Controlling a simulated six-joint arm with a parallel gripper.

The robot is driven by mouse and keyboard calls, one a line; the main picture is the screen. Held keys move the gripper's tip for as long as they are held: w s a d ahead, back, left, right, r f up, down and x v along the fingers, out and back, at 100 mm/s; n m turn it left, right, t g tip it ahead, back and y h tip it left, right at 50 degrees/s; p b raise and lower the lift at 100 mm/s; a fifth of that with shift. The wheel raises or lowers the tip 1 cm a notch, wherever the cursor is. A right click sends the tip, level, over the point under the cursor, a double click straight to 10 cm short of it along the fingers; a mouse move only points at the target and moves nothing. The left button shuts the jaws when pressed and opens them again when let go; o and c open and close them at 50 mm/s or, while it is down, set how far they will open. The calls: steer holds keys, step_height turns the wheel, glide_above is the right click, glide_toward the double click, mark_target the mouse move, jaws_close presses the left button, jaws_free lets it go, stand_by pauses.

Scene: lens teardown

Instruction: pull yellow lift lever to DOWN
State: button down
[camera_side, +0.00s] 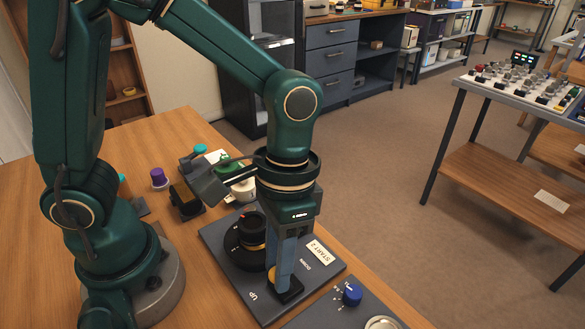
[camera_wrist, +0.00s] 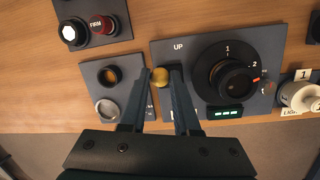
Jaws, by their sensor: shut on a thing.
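The yellow lift lever (camera_wrist: 160,76) shows as a round yellow knob in the wrist view, between my two fingers and close to the UP label. In the side view only a bit of the yellow lever (camera_side: 271,274) shows beside my fingers. My gripper (camera_side: 286,288) points down over the grey panel (camera_side: 222,254) and is shut on the lever. The wrist view shows both fingers of my gripper (camera_wrist: 160,72) flanking the knob.
A large black dial (camera_wrist: 228,76) stands on the same panel, right of the lever in the wrist view. A smaller panel with a blue knob (camera_side: 352,294) lies close by. A purple-capped piece (camera_side: 159,178) and other controls stand behind on the wooden table (camera_side: 150,145).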

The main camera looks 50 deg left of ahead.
steer(key=w+g, duration=0.2)
steer(key=g, duration=0.2)
steer(key=shift+w, duration=0.4)
steer(key=shift+w+f+g, duration=0.2)
steer(key=shift+w+g, duration=0.4)
steer(key=shift+g, duration=0.35)
steer(key=shift+w+f+g, duration=0.2)
steer(key=shift+w+g, duration=0.35)
steer(key=shift+g, duration=0.4)
steer(key=shift+w, duration=0.1)
steer(key=c, duration=0.7)
jaws_free()
steer(key=shift+o, duration=0.2)
steer(key=shift+r, duration=0.1)
